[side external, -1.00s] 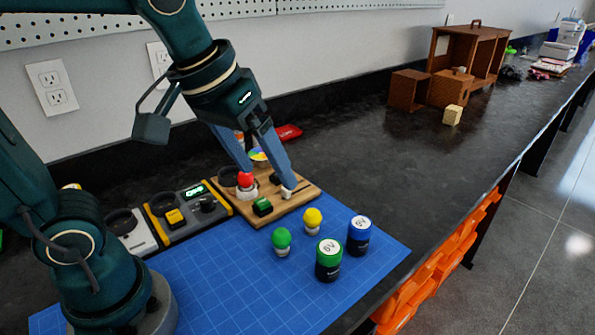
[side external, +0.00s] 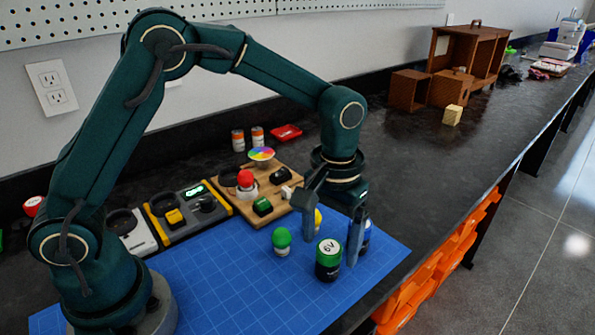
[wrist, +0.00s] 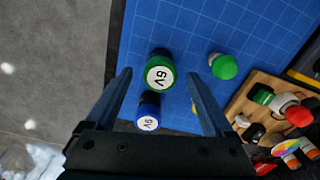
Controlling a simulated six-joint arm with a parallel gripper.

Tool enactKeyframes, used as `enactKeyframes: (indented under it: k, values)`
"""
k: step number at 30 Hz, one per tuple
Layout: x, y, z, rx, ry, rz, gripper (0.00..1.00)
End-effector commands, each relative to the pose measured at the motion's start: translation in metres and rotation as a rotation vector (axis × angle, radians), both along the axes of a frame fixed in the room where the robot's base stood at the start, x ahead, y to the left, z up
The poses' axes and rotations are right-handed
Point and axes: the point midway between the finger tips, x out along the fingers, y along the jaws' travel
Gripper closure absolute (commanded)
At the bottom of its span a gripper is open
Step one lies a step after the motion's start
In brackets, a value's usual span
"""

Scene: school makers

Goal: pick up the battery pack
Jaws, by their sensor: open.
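Two battery packs stand upright on the blue mat (side external: 225,290). One is dark with a green top marked 6V (side external: 328,262); it also shows in the wrist view (wrist: 160,75). The other, with a blue top, is mostly hidden behind a finger in the side view (side external: 367,232). The wrist view shows it whole enough (wrist: 148,113), close beside the green-topped one. My gripper (side external: 331,251) is open, pointing down over the packs. In the wrist view its fingertips (wrist: 157,73) lie on either side of the green-topped pack, with visible gaps. Nothing is held.
A green-capped bulb (side external: 282,241) stands left of the packs. A yellow one (side external: 318,218) is partly hidden behind a finger. The wooden board (side external: 240,207) with parts lies behind them. Orange bins (side external: 410,290) hang along the table's front edge. The mat's left part is clear.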

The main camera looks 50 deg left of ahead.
Motion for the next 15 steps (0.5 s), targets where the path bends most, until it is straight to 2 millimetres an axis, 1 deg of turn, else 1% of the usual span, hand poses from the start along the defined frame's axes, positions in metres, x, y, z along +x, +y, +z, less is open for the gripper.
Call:
enactKeyframes:
  k: [1, 3, 6, 14, 15]
  values:
    - [-0.001, 0.000, -0.007, 0.001, 0.004, 0.000, 0.13]
    - [0.000, 0.000, -0.014, 0.000, 0.003, 0.000, 0.13]
    - [0.000, 0.000, -0.021, 0.000, 0.001, 0.000, 0.13]
    - [0.000, 0.000, -0.024, 0.000, -0.001, 0.000, 0.13]
    - [0.000, 0.000, -0.023, 0.000, -0.001, 0.000, 0.17]
